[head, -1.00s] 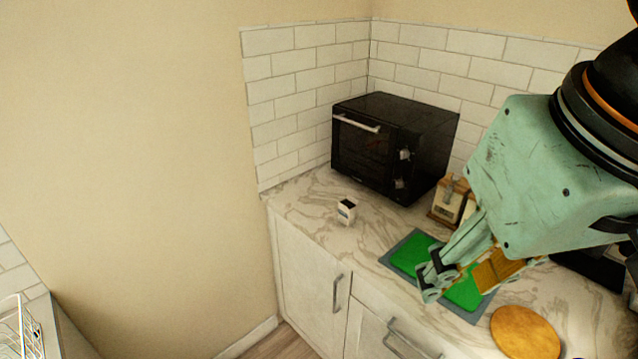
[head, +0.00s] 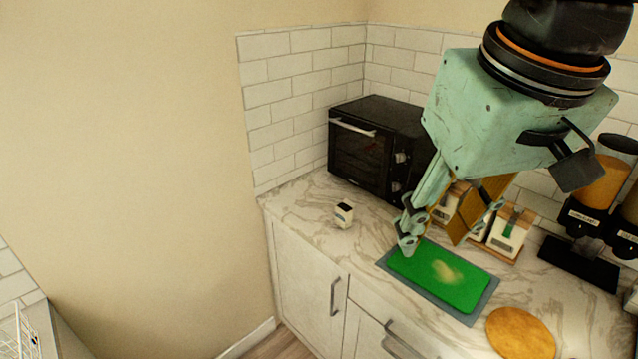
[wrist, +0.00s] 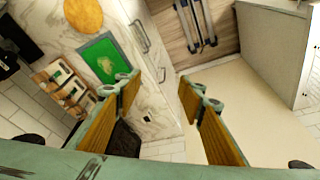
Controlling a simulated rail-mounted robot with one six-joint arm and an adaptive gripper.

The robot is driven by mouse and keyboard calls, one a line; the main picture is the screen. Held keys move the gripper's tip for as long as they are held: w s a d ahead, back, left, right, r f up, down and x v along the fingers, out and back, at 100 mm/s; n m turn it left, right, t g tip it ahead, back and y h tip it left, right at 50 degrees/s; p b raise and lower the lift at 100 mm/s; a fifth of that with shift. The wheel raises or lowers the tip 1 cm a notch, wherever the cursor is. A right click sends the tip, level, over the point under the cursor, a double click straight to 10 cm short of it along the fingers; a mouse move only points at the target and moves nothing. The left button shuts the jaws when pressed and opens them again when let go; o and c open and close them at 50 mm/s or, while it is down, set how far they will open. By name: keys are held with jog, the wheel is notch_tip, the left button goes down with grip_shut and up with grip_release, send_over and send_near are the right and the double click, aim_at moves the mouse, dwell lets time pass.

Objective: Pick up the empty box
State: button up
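A small white box (head: 344,215) with a dark top stands upright on the marble counter, in front of the black oven and near the counter's left end. Whether it is empty cannot be told at this size. My gripper (head: 445,224) is open and empty. In the head view it appears right of the box, over the back of the green board, apart from both. The gripper (wrist: 160,92) shows both orange-padded fingers spread in the wrist view.
The black oven (head: 360,152) stands at the back corner. A green board (head: 455,284) on a grey mat and a round wooden board (head: 520,335) lie right of the box. Counter around the box is clear.

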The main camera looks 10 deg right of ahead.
jog(key=w+r+n+g+p, duration=0.1)
jog(key=w+n+p, duration=0.1)
jog(key=w, duration=1.3)
jog(key=n+g+p, duration=0.2)
jog(key=n+p, duration=0.2)
jog(key=p, duration=0.1)
send_over(344, 207)
notch_tip(344, 207, down, 24)
jog(key=shift+f, duration=0.1)
jog(key=shift+f, duration=4.2)
jog(key=shift+f, duration=0.1)
jog(key=shift+f, duration=2.5)
